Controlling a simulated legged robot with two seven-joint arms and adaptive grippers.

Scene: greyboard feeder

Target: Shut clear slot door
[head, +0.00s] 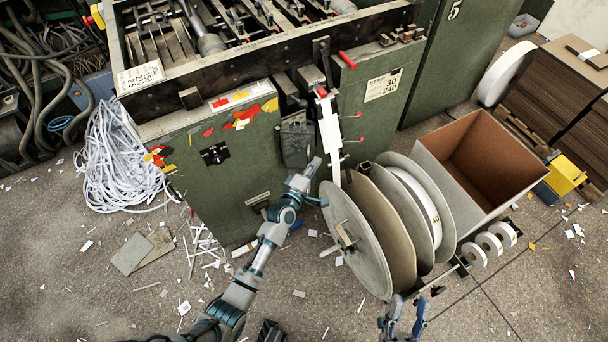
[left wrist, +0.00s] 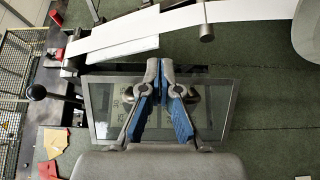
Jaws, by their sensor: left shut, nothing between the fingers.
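The clear slot door (head: 297,143) is a small framed see-through panel on the front of the green machine, left of the white strip. In the left wrist view the clear door (left wrist: 104,112) lies behind my fingers, with faint marks showing through it. I cannot tell how far it stands open. My left gripper (head: 314,166) is shut and empty, just in front of the door's lower right side. Its blue-padded fingers (left wrist: 165,70) cover the door's middle; contact cannot be told. My right gripper (head: 405,310) is at the bottom edge, its fingers apart, away from the door.
A white strip (head: 329,130) runs down beside the door towards large reel discs (head: 357,240) right of my left arm. Red-knobbed levers (head: 347,60) stick out above. An open brown-lined bin (head: 440,150) stands right. Paper scraps litter the floor; white strip coils (head: 120,165) lie left.

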